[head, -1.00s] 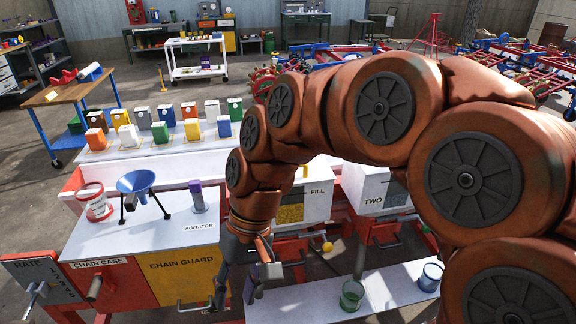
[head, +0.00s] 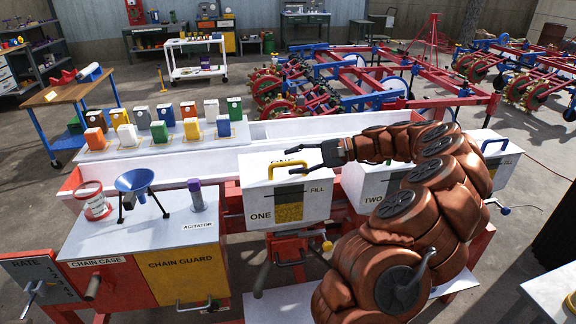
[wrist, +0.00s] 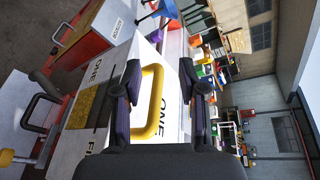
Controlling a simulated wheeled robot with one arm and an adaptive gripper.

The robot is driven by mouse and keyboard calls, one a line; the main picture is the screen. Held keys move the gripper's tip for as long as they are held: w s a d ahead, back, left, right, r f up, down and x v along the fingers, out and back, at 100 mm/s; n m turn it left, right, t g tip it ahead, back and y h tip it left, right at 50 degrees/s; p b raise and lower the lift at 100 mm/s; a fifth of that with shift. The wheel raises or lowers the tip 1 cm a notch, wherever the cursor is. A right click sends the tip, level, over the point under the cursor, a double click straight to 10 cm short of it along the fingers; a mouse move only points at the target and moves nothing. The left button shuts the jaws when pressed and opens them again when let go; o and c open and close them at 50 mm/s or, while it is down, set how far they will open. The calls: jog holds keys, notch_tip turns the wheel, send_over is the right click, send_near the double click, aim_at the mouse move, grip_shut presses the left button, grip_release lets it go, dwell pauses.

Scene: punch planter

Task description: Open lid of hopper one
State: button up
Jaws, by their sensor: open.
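Hopper one (head: 262,204) is a white box marked ONE and FILL, at the middle of the head view. Its lid (head: 256,168) looks shut and carries a yellow arched handle (head: 271,170). In the wrist view the handle (wrist: 150,115) appears between the two dark fingers, in front of the lid's ONE lettering. My gripper (head: 297,160) is open, its fingers pointing left at the handle from the right. The wrist view also shows my gripper (wrist: 160,80) with fingers spread. I cannot tell whether a finger touches the handle.
Several coloured boxes stand on the tray behind.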

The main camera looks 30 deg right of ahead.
aim_at(294, 163)
jog(key=d, duration=0.2)
jog(key=d+f+m+t, duration=0.1)
jog(key=d, duration=0.1)
jog(key=d+f+m, duration=0.1)
jog(key=d, duration=0.1)
jog(key=shift+s+f+t+h, duration=0.15)
jog(key=shift+s+t+h, duration=0.2)
jog(key=shift+t+h, duration=0.05)
jog(key=p+x, duration=0.1)
jog(key=x, duration=0.5)
jog(key=shift+w+a+p, duration=0.25)
jog(key=shift+a+p, duration=0.1)
jog(key=shift+p, duration=0.05)
jog(key=shift+w+a+f, duration=0.1)
jog(key=shift+w+a, duration=0.15)
jog(key=shift+w, duration=0.05)
grip_shut()
